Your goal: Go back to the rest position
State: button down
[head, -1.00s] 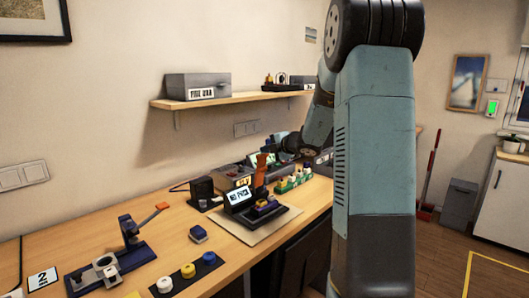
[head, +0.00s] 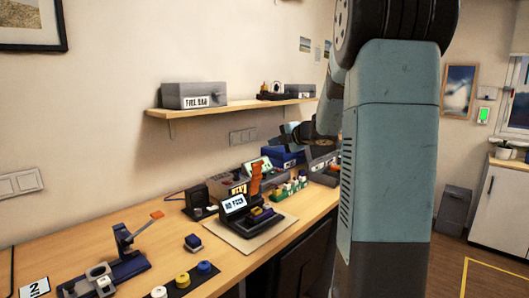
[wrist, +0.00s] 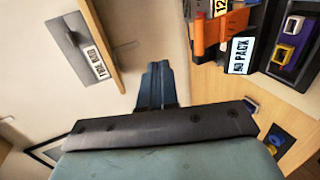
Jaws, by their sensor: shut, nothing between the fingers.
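My gripper (wrist: 156,84) shows in the wrist view with its dark fingers together and nothing between them. It points toward the wall side of the bench, clear of the things in view. In the head view my arm fills the right middle, and its lower end reaches behind the upright link, above the far end of the bench. The fingertips are hard to make out there.
The wooden bench (head: 120,248) runs along the wall. A shelf (head: 220,108) carries a grey box (head: 194,95). A lever fixture (head: 128,240), a button strip (head: 187,280) and a small blue block (head: 193,243) lie at the front. A blue bin (head: 285,155) stands at the back.

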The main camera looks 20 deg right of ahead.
jog(key=shift+s+d+r, duration=0.25)
jog(key=shift+s+r, duration=0.65)
jog(key=shift+r, duration=0.1)
jog(key=shift+s+d+r, duration=0.25)
jog(key=shift+s+r, duration=0.65)
jog(key=shift+r, duration=0.1)
